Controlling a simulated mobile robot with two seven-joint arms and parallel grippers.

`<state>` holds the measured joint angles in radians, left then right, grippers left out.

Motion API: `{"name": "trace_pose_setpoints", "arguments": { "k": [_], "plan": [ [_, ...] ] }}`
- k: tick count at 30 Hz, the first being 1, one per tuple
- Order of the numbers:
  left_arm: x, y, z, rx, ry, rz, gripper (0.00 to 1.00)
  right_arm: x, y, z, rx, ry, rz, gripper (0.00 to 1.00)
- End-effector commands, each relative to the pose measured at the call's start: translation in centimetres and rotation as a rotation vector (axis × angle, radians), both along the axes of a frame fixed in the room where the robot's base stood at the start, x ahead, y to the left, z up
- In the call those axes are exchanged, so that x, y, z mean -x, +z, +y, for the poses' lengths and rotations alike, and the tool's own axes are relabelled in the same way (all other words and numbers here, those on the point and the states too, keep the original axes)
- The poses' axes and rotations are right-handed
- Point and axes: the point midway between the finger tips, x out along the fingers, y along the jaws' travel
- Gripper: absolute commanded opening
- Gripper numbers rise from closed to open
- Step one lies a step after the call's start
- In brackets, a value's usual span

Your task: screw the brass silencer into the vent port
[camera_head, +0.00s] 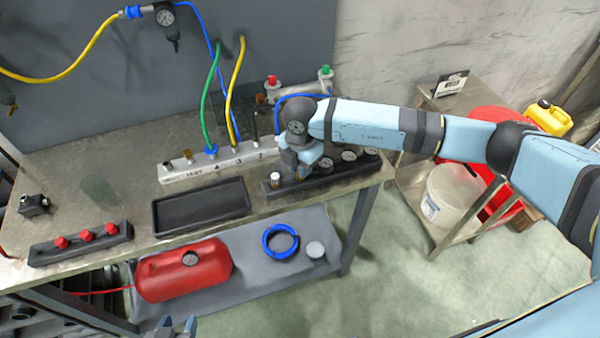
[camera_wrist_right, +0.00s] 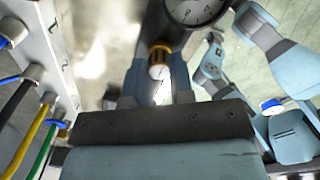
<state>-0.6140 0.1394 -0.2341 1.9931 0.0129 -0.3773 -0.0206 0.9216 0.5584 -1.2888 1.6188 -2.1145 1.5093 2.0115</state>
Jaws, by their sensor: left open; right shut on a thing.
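The pale valve block (camera_head: 205,174) stands on the bench with hoses in several ports. The vent port, near its left-end lettering, seems to be the small brass-coloured fitting (camera_head: 188,156); detail is too small to be sure. My right gripper (camera_head: 300,168) is over the black rack in front of the block. In the right wrist view the brass silencer (camera_wrist_right: 158,56), with a pale end, shows between the fingers, which are shut on it. My left gripper (camera_head: 178,325) is open at the bottom edge, away from the block.
The black rack (camera_head: 340,182) holds gauges close to my right gripper; one gauge (camera_wrist_right: 196,10) shows in the wrist view. An empty black tray (camera_head: 200,208) and a rack of red knobs (camera_head: 82,242) lie at the bench front. Hoses rise above the block.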

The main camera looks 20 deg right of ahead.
Motion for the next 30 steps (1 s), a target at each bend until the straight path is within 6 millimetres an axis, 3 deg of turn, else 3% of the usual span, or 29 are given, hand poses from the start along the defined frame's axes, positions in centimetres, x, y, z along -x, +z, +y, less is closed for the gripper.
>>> {"name": "trace_pose_setpoints", "arguments": {
  "k": [30],
  "plan": [
    [0.0,0.8,-0.1,0.001,-0.001,0.0,0.51,0.0,1.2,0.0,0.0,0.0,0.0,0.0]
  ]
}}
